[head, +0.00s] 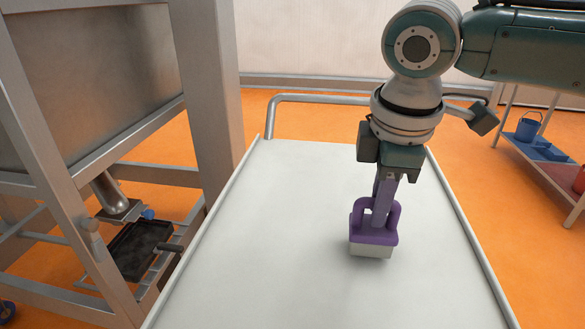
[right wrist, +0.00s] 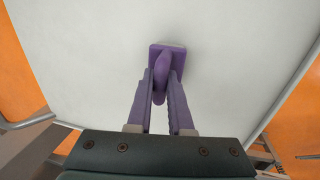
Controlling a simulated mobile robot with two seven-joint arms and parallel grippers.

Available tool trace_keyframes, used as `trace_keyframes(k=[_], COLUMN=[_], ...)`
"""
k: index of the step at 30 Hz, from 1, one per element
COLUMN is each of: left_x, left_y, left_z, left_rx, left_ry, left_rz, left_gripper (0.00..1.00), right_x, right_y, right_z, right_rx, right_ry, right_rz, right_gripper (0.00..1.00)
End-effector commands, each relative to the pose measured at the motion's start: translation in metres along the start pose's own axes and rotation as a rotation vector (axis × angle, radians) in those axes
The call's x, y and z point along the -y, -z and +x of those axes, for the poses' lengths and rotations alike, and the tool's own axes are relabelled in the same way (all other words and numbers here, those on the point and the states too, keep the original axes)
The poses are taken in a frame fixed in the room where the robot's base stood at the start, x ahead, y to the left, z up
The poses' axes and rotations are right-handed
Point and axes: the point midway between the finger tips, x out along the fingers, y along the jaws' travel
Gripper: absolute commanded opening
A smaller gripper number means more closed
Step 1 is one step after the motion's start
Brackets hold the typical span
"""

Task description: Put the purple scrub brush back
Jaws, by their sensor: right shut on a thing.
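The purple scrub brush (head: 374,236) has a looped purple handle and a pale bristle block below. It is upright over the white cart top, right of the middle in the head view. A small shadow lies beneath it, and I cannot tell whether the bristles touch the surface. My right gripper (head: 381,203) points down from above and is shut on the brush handle. In the right wrist view the brush (right wrist: 165,60) shows between the two purple fingers of the gripper (right wrist: 161,82). My left gripper is not in view.
The white cart top (head: 290,220) is otherwise bare, with raised side edges and a metal rail (head: 320,99) at the far end. A steel frame machine (head: 205,80) stands at left. A shelf cart with a blue bucket (head: 527,127) stands at far right.

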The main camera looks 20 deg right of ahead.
Motion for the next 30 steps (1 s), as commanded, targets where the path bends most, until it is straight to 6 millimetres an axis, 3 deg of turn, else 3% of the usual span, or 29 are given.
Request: trace_keyframes(k=[3,9,10,17,25,30], left_x=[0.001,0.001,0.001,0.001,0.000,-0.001], left_y=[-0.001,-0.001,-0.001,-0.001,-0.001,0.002], left_z=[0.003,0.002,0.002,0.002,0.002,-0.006], left_rx=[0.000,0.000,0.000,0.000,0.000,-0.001], left_ry=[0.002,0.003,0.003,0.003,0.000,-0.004], left_rz=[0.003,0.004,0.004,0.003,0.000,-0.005], left_gripper=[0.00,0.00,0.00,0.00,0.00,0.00], right_x=[0.002,0.002,0.002,0.002,0.002,0.001], right_y=[0.000,0.000,0.000,0.000,0.000,0.001], right_z=[0.011,0.010,0.010,0.010,0.008,-0.013], right_rx=[0.000,0.000,0.000,0.000,-0.001,-0.004], right_ry=[0.000,-0.001,0.000,0.000,-0.001,-0.002], right_rz=[-0.001,-0.001,-0.001,-0.001,-0.001,-0.002], right_gripper=[0.00,0.00,0.22,0.48,0.49,0.49])
